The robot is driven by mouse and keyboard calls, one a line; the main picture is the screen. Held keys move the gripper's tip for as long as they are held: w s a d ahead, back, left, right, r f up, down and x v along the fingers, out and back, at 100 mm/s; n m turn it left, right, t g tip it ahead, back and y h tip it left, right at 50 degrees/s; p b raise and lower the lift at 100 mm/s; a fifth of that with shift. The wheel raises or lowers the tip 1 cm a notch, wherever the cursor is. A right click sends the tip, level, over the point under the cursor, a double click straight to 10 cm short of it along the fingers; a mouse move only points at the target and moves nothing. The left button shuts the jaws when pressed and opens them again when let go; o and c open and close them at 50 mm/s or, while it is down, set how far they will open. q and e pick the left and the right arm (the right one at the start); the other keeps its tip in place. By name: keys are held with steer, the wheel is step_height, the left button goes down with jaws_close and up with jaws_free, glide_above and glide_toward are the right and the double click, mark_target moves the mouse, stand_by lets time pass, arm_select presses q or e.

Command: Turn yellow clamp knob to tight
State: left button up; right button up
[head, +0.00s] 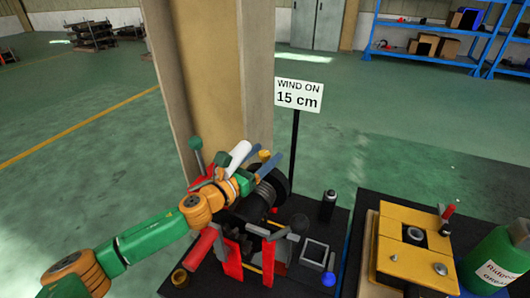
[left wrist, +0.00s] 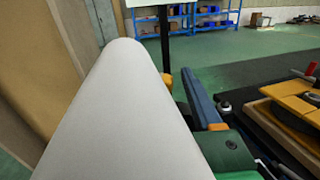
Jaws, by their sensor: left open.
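The yellow knob (head: 264,155) shows in the head view near the top of the winding stand (head: 272,187). My left gripper (head: 268,152) is open, its two blue fingers spread and pointing up and away, with the knob appearing between their tips. I cannot tell whether either finger touches it. In the left wrist view, a yellow piece (left wrist: 167,82) shows just beyond a blue finger (left wrist: 199,103); a large white cylinder (left wrist: 120,115) hides much of the rest. The knob's marking and turn position are too small to read. My right gripper is not in view.
A sign reading "WIND ON 15 cm" (head: 298,95) stands behind the stand. A beige column (head: 205,80) rises close on the left. A yellow-topped block (head: 400,250) and green bottle (head: 497,260) are at right. A black cylinder (head: 328,205) stands on the dark base.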

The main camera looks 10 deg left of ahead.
arm_select(q)
steer(key=shift+w+d, duration=0.1)
steer(key=shift+w, duration=0.15)
jaws_close()
steer(key=shift+w+m+g+h+b, duration=0.1)
steer(key=shift+m+g+h+b, duration=0.35)
steer(key=shift+m+h, duration=0.4)
steer(key=m+g+h+b, duration=0.2)
steer(key=h+b, duration=0.1)
steer(key=shift+f+m+g+h, duration=0.15)
steer(key=shift+m+g+h, duration=0.1)
steer(key=shift+r+g+h+b, duration=0.2)
steer(key=shift+g+h+b, duration=0.1)
steer(key=shift+g+b, duration=0.1)
jaws_free()
